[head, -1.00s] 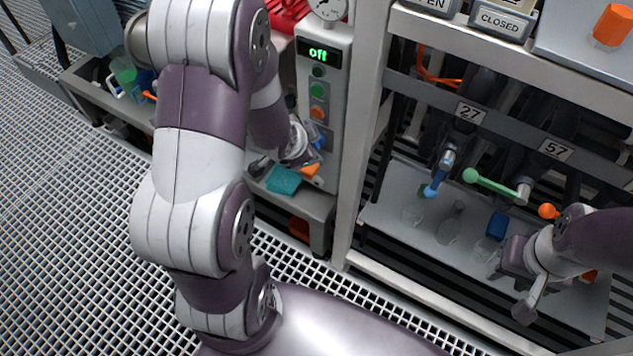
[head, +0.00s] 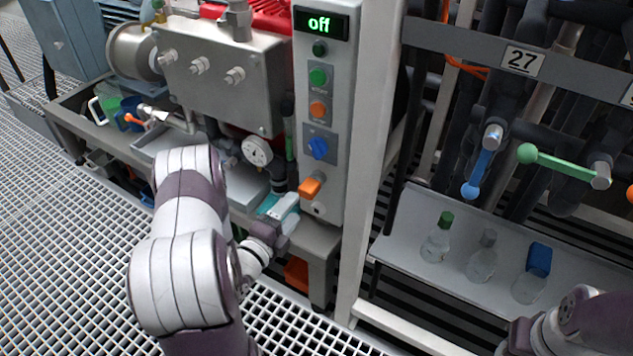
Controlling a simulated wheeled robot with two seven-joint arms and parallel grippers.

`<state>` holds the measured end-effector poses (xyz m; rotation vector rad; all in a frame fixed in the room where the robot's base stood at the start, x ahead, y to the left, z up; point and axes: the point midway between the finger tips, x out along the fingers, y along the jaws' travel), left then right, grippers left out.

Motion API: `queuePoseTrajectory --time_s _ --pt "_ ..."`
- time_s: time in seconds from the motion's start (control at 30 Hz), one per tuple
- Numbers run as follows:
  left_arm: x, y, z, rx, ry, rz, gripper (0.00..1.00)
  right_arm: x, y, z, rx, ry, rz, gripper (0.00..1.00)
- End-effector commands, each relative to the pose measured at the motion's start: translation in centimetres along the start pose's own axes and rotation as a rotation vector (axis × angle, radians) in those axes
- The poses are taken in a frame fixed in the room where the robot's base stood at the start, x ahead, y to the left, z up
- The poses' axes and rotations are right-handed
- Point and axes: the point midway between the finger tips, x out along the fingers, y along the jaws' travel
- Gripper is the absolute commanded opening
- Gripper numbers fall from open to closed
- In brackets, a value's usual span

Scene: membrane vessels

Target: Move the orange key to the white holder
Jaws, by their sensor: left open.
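The orange key (head: 310,188) sticks out from the lower part of the grey control panel (head: 343,120), below the blue knob. My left gripper (head: 287,210) is open just below and left of the key, over the shelf at the foot of the panel. I see no contact between them, and the gap is hard to judge. I cannot clearly pick out the white holder in this view. My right gripper (head: 515,340) is at the bottom edge on the right, mostly cut off, so its jaws cannot be judged.
A pressure gauge (head: 257,151) and a metal box (head: 215,75) stand to the left. A rack post (head: 375,150) separates the panel from a shelf (head: 410,240) with several bottles.

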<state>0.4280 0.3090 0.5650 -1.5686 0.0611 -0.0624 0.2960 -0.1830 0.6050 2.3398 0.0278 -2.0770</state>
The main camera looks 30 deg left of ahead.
Motion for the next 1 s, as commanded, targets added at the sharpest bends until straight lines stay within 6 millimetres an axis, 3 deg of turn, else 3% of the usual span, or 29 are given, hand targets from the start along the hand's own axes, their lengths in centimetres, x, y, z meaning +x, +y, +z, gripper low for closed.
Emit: queuePoseTrajectory --time_s 0.6,1.0 --pt "7.8 0.1 -0.1 0.000 0.001 -0.001 0.66 1.4 0.0 0.2 0.000 -0.001 0.000 0.43" --pt "8.6 0.0 0.0 -0.002 0.000 0.001 0.66 1.5 0.0 0.2 0.000 -0.001 0.000 0.43"
